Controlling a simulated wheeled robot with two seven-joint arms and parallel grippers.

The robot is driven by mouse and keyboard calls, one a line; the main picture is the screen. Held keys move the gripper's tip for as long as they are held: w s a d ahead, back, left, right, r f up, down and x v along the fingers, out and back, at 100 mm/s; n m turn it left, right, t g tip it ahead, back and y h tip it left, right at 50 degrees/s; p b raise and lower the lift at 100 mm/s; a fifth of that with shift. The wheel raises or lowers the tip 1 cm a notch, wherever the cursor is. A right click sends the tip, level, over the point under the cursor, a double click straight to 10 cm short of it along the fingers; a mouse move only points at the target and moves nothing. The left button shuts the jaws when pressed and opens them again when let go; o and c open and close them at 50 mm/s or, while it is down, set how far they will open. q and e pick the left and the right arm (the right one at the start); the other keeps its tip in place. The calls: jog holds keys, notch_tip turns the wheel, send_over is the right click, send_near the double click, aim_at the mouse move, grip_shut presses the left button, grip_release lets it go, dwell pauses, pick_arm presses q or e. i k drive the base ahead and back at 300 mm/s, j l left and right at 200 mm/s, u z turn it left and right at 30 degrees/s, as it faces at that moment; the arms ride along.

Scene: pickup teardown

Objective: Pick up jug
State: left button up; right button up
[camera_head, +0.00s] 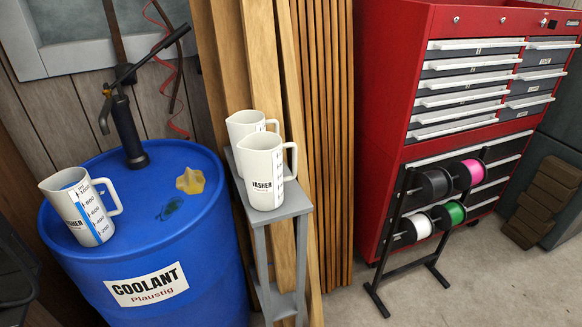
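Three white jugs with handles are in view. One jug (84,207) stands on top of the blue coolant drum (180,240) at the left, with a blue measuring scale facing the front. A second jug (262,172) stands at the front of a narrow grey stand (290,203), with "WASHER" lettering partly visible. A third jug (244,124) stands right behind it and is partly hidden by it. All three look upright, with handles towards the right. Neither of my grippers is in view.
A black hand pump (127,130) and a yellow piece (190,181) are on the drum top. Wooden planks (240,60) lean behind the stand. A red tool cabinet (400,90) and a black rack of coloured spools (437,184) stand at the right. The floor (470,290) at front right is clear.

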aim_at(72, 193)
jog(key=j+z, duration=0.25)
jog(key=j, duration=0.3)
jog(key=k+j+z, duration=0.2)
jog(key=j, duration=0.3)
jog(key=j+z, duration=0.25)
jog(key=j, duration=0.3)
jog(key=k+j, duration=0.1)
jog(key=j, duration=0.3)
jog(key=k, duration=0.05)
